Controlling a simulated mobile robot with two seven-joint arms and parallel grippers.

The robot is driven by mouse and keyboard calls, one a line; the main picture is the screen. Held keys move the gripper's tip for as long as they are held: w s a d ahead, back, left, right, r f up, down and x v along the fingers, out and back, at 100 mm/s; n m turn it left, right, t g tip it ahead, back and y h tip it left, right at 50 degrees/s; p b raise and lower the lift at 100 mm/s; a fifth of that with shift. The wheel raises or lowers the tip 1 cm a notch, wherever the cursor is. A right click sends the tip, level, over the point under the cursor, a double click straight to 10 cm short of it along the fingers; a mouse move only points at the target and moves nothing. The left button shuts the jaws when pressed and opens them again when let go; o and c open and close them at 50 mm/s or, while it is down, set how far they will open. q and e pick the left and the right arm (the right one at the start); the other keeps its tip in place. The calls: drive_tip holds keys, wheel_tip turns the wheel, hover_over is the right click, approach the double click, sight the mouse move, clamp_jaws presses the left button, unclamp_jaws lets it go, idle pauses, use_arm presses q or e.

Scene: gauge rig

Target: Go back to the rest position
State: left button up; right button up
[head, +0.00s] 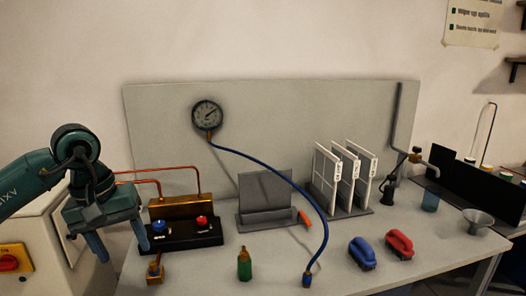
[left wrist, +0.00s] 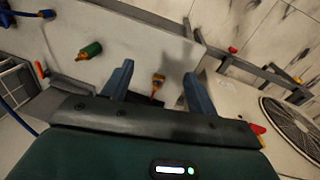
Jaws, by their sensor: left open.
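My left gripper (head: 118,240) is at the left of the head view, raised over the left end of the bench, with its blue fingers spread and pointing down. In the left wrist view the same gripper (left wrist: 157,82) is open with nothing held between the fingers. A brass fitting (head: 155,271) on the bench shows beyond the fingertips and also in the left wrist view (left wrist: 158,80). The black valve block (head: 180,233) with a blue and a red knob stands just right of the gripper. My right gripper is not in view.
A pressure gauge (head: 207,114) with a blue hose (head: 290,182) hangs on the back panel. A rack of white plates (head: 342,180) stands behind.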

use_arm(q)
drive_tip(key=d+f+n+g+h, duration=0.1)
drive_tip(key=d+f+g+h, duration=0.1)
drive_tip(key=d+f+h, duration=0.45)
drive_tip(key=s+d+r+n+t+h+p, duration=0.1)
drive_tip(key=s+d+r+n+t+h, duration=0.15)
drive_tip(key=d+n+h, duration=0.6)
drive_tip(key=s+d+r+n+t+h, duration=0.25)
drive_tip(key=d+n+h, duration=0.25)
drive_tip(key=d+n, duration=0.65)
drive_tip(key=a+f+n+t+y, duration=0.6)
drive_tip(key=f+n+y, duration=0.15)
drive_tip(key=n, duration=0.95)
drive_tip(key=a+f+n+t+y, duration=0.55)
drive_tip(key=f+n+t, duration=0.2)
drive_tip(key=n, duration=0.85)
drive_tip(key=s+a+f+n+g+y, duration=0.2)
drive_tip(key=s+f+n+g+y, duration=0.2)
drive_tip(key=f+n, duration=0.3)
wheel_tip(320, 180, down, 2)
drive_tip(key=shift+s+a+f+p, duration=0.1)
drive_tip(key=shift+s+a+p, duration=0.2)
drive_tip(key=shift+s+p, duration=0.25)
drive_tip(key=s+f+n+g, duration=0.1)
drive_tip(key=s, duration=0.1)
drive_tip(key=s+a+f+n+g, duration=0.1)
drive_tip(key=s+f+n, duration=0.1)
drive_tip(key=s+f+n+g+y, duration=0.1)
drive_tip(key=s+f, duration=0.1)
drive_tip(key=shift+a+f, duration=0.2)
